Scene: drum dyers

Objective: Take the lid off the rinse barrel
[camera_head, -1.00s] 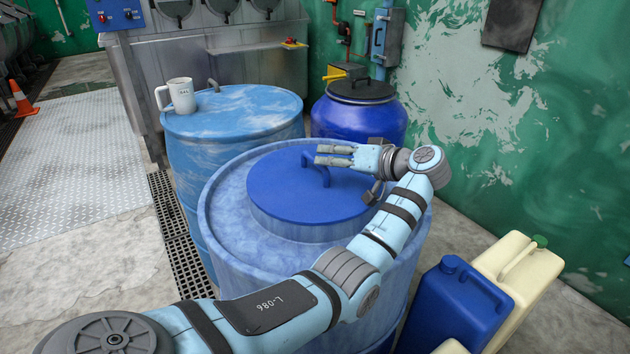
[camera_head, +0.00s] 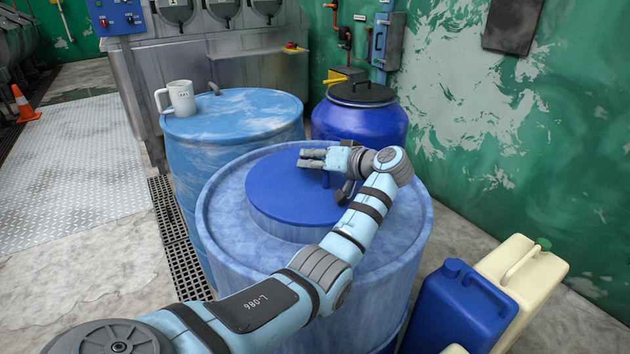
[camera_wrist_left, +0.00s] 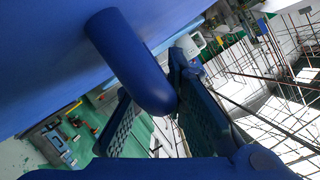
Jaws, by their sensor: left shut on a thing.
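The rinse barrel (camera_head: 228,250), wide and mottled blue, stands in the middle of the head view. Its round darker blue lid (camera_head: 280,195) sits level on top. My left gripper (camera_head: 312,158) reaches over the lid from the right and is shut on the lid's arched handle (camera_head: 325,180), which the fingers and wrist mostly hide there. In the left wrist view the rounded blue handle (camera_wrist_left: 135,65) shows large between the two fingers, with the lid's underlying blue surface (camera_wrist_left: 45,45) beside it. My right gripper is not in view.
A lighter blue drum (camera_head: 235,118) with a white mug (camera_head: 181,98) on it stands behind left. A dark blue barrel (camera_head: 360,125) with a black lid stands behind. Blue (camera_head: 460,305) and cream (camera_head: 525,280) canisters stand at front right.

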